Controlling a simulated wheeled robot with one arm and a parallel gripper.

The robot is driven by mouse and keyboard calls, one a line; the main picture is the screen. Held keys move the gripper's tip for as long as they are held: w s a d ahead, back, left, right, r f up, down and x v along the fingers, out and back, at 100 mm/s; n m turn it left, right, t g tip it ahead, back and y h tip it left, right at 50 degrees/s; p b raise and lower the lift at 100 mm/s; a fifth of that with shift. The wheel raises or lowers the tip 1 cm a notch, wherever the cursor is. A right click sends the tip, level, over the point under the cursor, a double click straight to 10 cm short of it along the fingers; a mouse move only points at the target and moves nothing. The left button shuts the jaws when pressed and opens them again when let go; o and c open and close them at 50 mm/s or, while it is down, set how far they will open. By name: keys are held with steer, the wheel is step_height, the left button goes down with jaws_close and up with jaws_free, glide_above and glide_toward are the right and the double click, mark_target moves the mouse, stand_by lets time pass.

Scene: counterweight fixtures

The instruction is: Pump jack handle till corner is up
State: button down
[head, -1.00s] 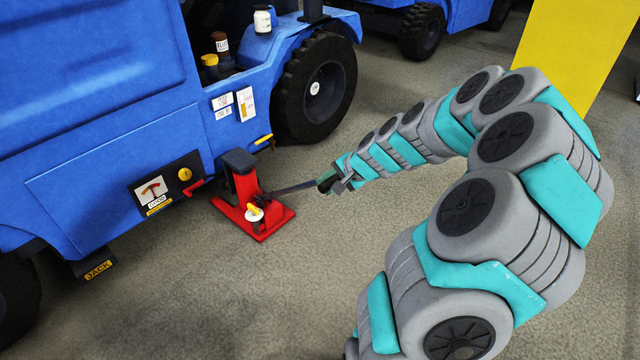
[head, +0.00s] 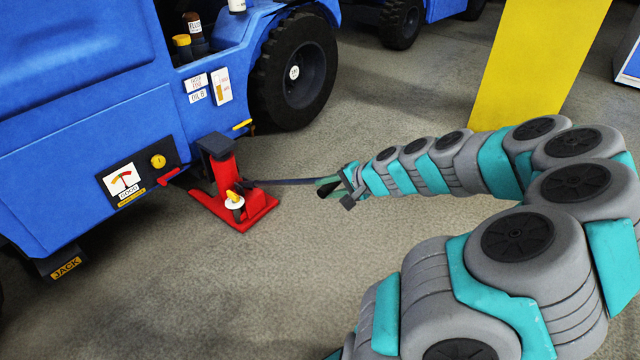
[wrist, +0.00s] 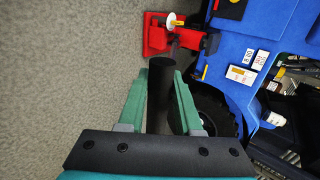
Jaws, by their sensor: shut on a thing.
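The red jack (head: 222,184) stands on the floor beside the blue vehicle (head: 90,110), its dark top pad near the vehicle's lower side. A white disc with a yellow knob (head: 235,199) sits on the jack. The jack handle (head: 285,182) is a dark bar reaching right from the jack, close to level. My gripper (head: 335,186) is shut on the handle's outer end. In the wrist view the handle's black grip (wrist: 160,92) lies between my green fingers, with the jack (wrist: 180,38) beyond it. I cannot tell whether the pad touches the vehicle.
The vehicle's dark tyre (head: 295,72) stands behind the jack. A gauge panel (head: 138,180) is on its side and a JACK label (head: 66,268) at lower left. A yellow panel (head: 535,60) stands at the back right. The floor around the handle is open.

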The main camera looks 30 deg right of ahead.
steer(key=shift+s+d+f+p, duration=0.1)
steer(key=shift+s+f+p, duration=0.25)
steer(key=shift+f, duration=0.4)
steer(key=shift+s+d+f+t, duration=0.2)
steer(key=shift+s+f+t, duration=0.1)
steer(key=shift+f+t, duration=0.15)
steer(key=w+a+r+g+p, duration=0.2)
steer(key=w+r+p, duration=0.5)
steer(key=p, duration=0.3)
steer(key=w+a+r+g+h+p, duration=0.1)
steer(key=w+a+r+g+p, duration=0.2)
steer(key=w+r+p, duration=0.4)
step_height(320, 180, up, 3)
steer(key=p, duration=0.4)
steer(key=shift+h, duration=0.3)
steer(key=shift+g, duration=0.25)
